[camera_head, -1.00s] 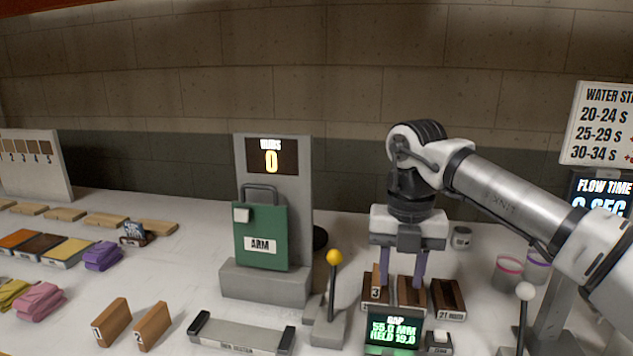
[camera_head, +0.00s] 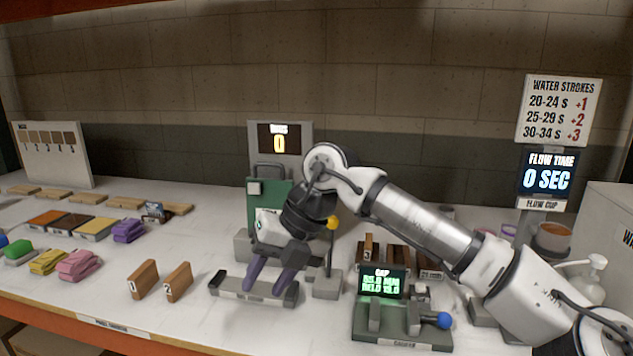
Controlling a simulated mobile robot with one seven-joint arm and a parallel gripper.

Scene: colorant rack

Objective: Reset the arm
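My arm reaches in from the lower right. My gripper (camera_head: 268,286) hangs tilted over the grey tray (camera_head: 228,287) with black ends at the front of the bench. Its two purple fingers are apart, and I see nothing between them. I cannot tell whether the fingertips touch the tray. My gripper partly covers the panel.
Right of my gripper stands a yellow-knobbed lever (camera_head: 332,223), then dark wooden blocks (camera_head: 398,257) and a gap display (camera_head: 381,283). A gauge with a blue knob (camera_head: 444,320) is in front. Two brown blocks (camera_head: 143,279) (camera_head: 178,282) stand to the left, near folded cloths (camera_head: 78,265).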

